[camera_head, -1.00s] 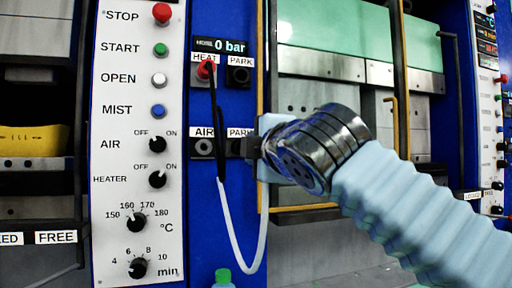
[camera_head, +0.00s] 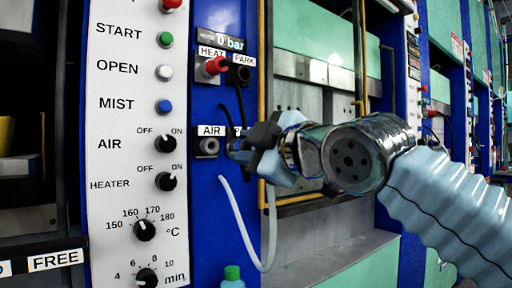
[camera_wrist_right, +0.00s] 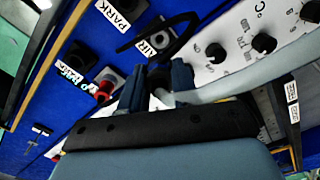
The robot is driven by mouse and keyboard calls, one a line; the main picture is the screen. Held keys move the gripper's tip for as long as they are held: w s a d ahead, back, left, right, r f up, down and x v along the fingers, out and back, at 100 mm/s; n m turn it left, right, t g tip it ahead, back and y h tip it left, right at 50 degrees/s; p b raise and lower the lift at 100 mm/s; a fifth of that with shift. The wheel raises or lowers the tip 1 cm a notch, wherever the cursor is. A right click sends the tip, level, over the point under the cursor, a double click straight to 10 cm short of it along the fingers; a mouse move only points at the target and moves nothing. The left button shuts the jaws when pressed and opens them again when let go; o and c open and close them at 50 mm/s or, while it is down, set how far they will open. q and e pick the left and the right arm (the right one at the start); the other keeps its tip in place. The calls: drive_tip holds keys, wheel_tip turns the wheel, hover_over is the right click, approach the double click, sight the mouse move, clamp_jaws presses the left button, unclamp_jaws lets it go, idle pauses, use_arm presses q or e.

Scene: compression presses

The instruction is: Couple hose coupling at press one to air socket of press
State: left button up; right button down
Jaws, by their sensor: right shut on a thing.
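The air socket (camera_head: 207,146) is a dark square block with a round opening under the AIR label, on the blue panel of the press. It also shows in the right wrist view (camera_wrist_right: 158,40), and its opening looks empty. My right gripper (camera_head: 243,148) is just right of this socket, apart from it, and shut on the hose coupling. The fingers (camera_wrist_right: 152,90) hide most of the coupling. A pale hose (camera_head: 240,232) hangs in a loop below the gripper. I cannot tell whether the coupling still touches the park holder behind the gripper. My left gripper is not in view.
A red plug (camera_head: 215,66) sits at the HEAT socket above, with a dark cable hanging near the gripper. The white control panel (camera_head: 130,130) with buttons and knobs is at left. A green-capped bottle (camera_head: 232,277) stands below. The press opening is behind my arm.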

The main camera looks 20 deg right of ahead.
drive_tip(key=shift+w, duration=0.1)
drive_tip(key=shift+x, duration=2.85)
drive_tip(key=shift+x, duration=1.65)
drive_tip(key=c, duration=0.7)
unclamp_jaws()
drive_tip(key=shift+c, duration=0.2)
drive_tip(key=b, duration=0.3)
approach(230, 147)
drive_tip(key=shift+w+d, duration=0.2)
drive_tip(key=shift+w, duration=0.35)
drive_tip(key=shift+w+d, duration=0.2)
drive_tip(key=shift+w, duration=0.35)
